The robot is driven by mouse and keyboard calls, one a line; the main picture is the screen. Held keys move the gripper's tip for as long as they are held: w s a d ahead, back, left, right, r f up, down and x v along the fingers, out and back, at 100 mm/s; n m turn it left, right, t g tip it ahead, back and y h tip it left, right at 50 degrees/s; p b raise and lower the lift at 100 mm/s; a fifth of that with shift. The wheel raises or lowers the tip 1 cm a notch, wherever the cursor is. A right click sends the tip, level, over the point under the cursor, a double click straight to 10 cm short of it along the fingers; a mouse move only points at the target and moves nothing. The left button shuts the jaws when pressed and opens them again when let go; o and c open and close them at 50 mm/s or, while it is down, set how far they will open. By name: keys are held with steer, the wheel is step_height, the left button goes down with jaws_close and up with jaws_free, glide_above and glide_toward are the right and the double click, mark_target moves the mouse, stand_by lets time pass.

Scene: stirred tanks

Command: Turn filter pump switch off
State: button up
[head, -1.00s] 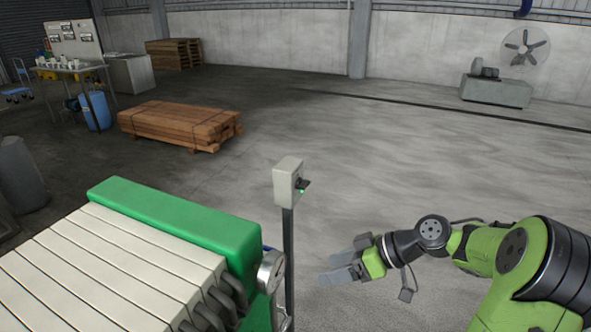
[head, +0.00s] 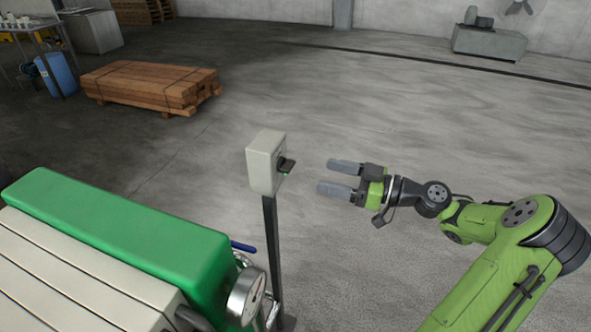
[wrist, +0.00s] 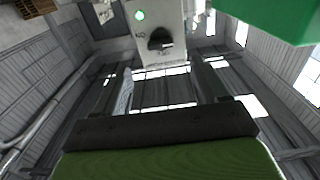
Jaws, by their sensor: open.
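A green and white filter press (head: 120,225) fills the lower left, with a round gauge (head: 246,295) and a blue handle (head: 243,247) near the post. Bundled timber (head: 150,85) lies behind. The floor right of the post is clear.

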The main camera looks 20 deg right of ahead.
mark_target(293, 168)
steer(key=b+x, duration=0.1)
steer(key=x, duration=0.8)
steer(key=c, duration=1.1)
